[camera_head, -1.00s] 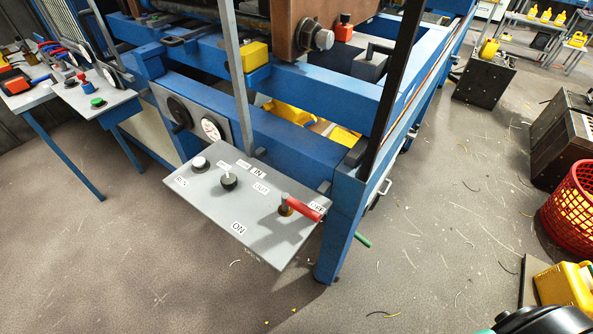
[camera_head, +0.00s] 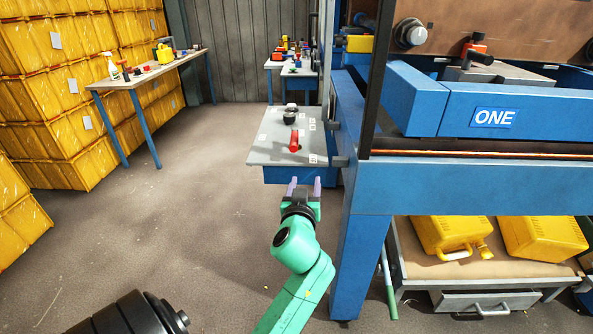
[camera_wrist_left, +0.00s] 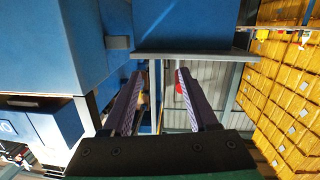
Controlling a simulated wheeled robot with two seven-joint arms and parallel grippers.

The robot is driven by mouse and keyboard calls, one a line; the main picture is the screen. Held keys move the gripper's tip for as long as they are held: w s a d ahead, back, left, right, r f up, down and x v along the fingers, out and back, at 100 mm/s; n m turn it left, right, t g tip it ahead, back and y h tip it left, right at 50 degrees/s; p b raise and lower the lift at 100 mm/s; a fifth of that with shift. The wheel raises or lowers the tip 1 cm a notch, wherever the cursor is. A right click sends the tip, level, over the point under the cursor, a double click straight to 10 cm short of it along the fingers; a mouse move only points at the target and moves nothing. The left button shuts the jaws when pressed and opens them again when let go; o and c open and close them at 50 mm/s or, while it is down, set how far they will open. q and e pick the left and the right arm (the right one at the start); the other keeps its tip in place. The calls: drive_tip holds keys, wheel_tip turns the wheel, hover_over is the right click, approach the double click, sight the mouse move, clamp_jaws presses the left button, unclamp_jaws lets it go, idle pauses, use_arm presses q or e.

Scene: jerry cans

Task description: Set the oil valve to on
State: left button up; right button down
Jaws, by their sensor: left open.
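The valve's red handle (camera_head: 294,141) is on the grey control panel (camera_head: 268,150), near its right side. It lies lengthwise toward the panel's near edge in the head view. The panel's labels are too small to read now. My left gripper (camera_head: 304,186) is open and empty, with purple fingers pointing toward the panel. It appears just short of the panel's near edge, apart from the handle. In the left wrist view, the open fingers (camera_wrist_left: 160,95) flank a gap; a small red piece (camera_wrist_left: 180,88) shows by the right finger, and I cannot tell whether it is the handle.
Dark knobs (camera_head: 290,116) sit behind the handle on the panel. A blue machine frame (camera_head: 362,215) stands close on the right, with yellow cans (camera_head: 445,235) on a low shelf. Yellow crates (camera_head: 60,90) are stacked on the left. The floor left of the panel is clear.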

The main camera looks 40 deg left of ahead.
use_arm(q)
drive_tip(key=n+y, duration=0.2)
approach(294, 141)
drive_tip(key=x, duration=0.1)
drive_tip(key=p+x, duration=0.1)
drive_tip(key=x, duration=0.1)
drive_tip(key=shift+a+f+p, duration=0.15)
drive_tip(key=shift+f+p, duration=0.15)
drive_tip(key=shift+f, duration=0.05)
drive_tip(key=x, duration=0.8)
drive_tip(key=shift+w+f+p, duration=0.1)
drive_tip(key=shift+f+p, duration=0.05)
drive_tip(key=shift+p, duration=0.2)
drive_tip(key=shift+w+a+f, duration=0.1)
drive_tip(key=shift+w+a, duration=0.2)
drive_tip(key=shift+w, duration=0.1)
clamp_jaws()
use_arm(e)
drive_tip(key=shift+a+r, duration=0.45)
drive_tip(key=shift+r, duration=0.05)
